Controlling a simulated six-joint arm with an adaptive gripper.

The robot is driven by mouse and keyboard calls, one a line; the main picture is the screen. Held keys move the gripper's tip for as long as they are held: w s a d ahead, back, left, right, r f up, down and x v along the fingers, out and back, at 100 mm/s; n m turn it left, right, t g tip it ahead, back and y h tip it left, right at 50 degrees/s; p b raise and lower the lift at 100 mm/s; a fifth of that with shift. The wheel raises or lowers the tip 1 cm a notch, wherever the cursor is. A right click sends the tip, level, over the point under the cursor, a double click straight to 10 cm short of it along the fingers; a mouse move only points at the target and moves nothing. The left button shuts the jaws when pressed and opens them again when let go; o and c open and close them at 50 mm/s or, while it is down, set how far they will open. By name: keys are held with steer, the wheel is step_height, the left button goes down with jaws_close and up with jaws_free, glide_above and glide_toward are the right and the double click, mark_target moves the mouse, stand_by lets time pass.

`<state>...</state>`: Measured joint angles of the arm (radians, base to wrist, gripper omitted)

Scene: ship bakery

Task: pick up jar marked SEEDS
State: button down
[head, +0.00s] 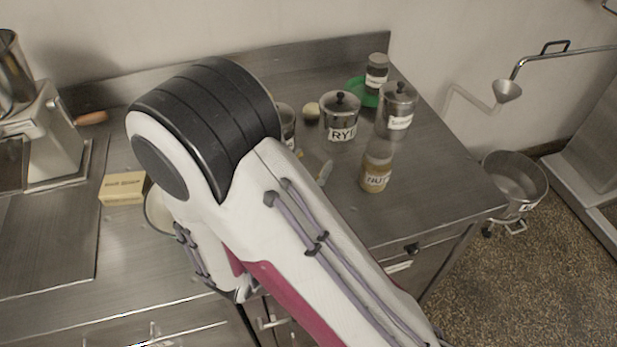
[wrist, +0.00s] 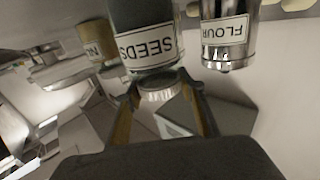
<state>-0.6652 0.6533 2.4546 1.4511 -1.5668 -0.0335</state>
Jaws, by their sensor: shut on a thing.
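The jar marked SEEDS (wrist: 143,35) shows upside down in the wrist view, dark glass with a white label and a pale metal lid. My gripper (wrist: 163,92) has its two fingers on either side of the lid and is shut on it. I cannot tell whether the jar is lifted or still stands on something. In the head view my arm hides the gripper, and I cannot make out the SEEDS jar there.
A FLOUR canister (wrist: 225,35) stands close beside the jar. The counter's right front is clear.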

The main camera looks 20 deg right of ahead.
steer(key=shift+r, duration=0.2)
steer(key=shift+r, duration=4.85)
